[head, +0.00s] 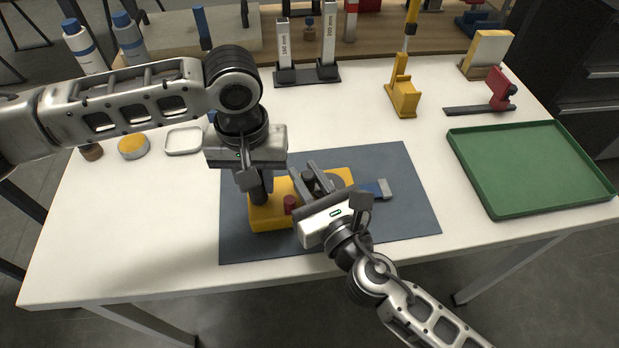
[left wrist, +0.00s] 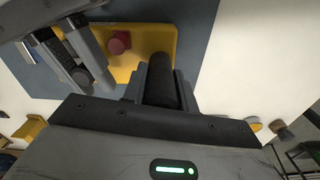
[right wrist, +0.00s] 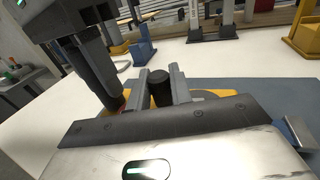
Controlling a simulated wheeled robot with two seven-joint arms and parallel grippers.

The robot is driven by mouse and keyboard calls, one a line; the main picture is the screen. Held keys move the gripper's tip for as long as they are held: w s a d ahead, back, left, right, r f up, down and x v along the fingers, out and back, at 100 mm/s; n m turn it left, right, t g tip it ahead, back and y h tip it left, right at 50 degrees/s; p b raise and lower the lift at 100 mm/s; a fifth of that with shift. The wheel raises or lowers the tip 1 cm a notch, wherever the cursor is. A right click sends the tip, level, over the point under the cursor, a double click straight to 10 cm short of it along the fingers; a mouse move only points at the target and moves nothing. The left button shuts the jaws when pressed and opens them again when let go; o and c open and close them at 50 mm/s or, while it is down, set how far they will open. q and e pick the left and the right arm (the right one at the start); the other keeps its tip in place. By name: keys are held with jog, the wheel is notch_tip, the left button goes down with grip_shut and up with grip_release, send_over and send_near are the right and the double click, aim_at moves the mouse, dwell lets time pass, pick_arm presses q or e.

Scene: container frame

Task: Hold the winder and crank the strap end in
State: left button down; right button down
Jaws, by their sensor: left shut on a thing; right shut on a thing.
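The yellow winder (head: 268,215) lies on a dark grey mat (head: 400,220). It carries a red knob (head: 290,203), also in the left wrist view (left wrist: 118,42). My left gripper (head: 258,190) is shut on the winder's upright black grip (left wrist: 162,85) at its left end. My right gripper (head: 306,180) is shut on the dark crank knob (right wrist: 160,88) above the winder's drum, which it partly hides. A short length of blue strap (head: 371,189) sticks out to the right and ends in a grey strap end (head: 385,188), which lies close to the mat.
A green tray (head: 530,165) stands at the right. A yellow stand (head: 403,97), a red-headed tool (head: 495,92) and two marked posts (head: 283,50) are at the back. A white dish (head: 183,140) and a yellow-topped tin (head: 133,146) are at the left. The table's front is clear.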

jog(key=shift+w+m+t+h, duration=0.15)
jog(key=shift+m+t+h, duration=0.15)
jog(key=shift+m+h, duration=0.3)
jog(key=shift+h, duration=0.3)
jog(key=c, duration=1.3)
grip_release()
